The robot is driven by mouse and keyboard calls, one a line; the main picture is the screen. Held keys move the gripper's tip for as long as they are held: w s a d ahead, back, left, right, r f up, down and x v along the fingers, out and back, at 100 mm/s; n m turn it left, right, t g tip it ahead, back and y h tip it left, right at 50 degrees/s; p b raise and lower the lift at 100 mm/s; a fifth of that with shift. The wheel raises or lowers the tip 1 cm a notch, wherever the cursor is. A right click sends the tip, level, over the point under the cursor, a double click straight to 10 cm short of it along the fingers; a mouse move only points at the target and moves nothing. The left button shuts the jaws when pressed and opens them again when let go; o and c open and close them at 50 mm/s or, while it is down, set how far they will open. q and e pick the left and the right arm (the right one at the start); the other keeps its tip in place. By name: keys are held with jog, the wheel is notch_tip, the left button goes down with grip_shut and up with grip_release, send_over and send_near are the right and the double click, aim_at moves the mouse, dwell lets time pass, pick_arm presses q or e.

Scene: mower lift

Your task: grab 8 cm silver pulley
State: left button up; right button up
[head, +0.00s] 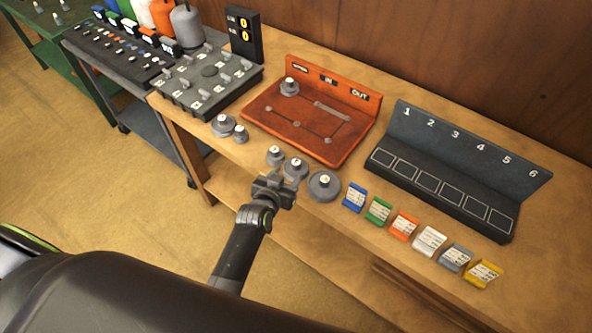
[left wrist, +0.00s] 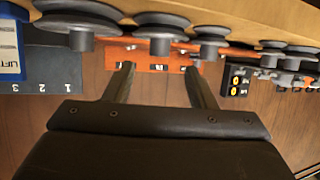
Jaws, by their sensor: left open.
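Several silver-grey pulleys lie along the front of the wooden bench. In the head view, a small one (head: 275,155), a middle one (head: 296,167) and a larger one (head: 324,186) sit near my left gripper (head: 283,182). Two more (head: 222,125) (head: 240,133) lie further left, and one (head: 289,87) sits on the orange board. Size marks are too small to read. My left gripper is open and empty, just in front of the middle pulley. In the upside-down left wrist view, my open fingers (left wrist: 160,72) point towards the middle pulley (left wrist: 160,30). My right gripper is not in view.
The orange board (head: 310,140) stands behind the pulleys. Several coloured tags (head: 403,226) lie right of them, before a dark numbered rack (head: 440,180). A dark control panel (head: 210,78) with a display (head: 243,35) is at the left.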

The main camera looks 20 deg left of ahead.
aim_at(294, 165)
pick_arm(q)
jog(key=b+x, duration=0.3)
jog(key=x, duration=0.2)
jog(key=shift+f+b, duration=0.15)
jog(key=shift+b, duration=0.25)
jog(key=shift+w, duration=0.35)
jog(key=c, duration=1)
jog(key=shift+c, duration=0.5)
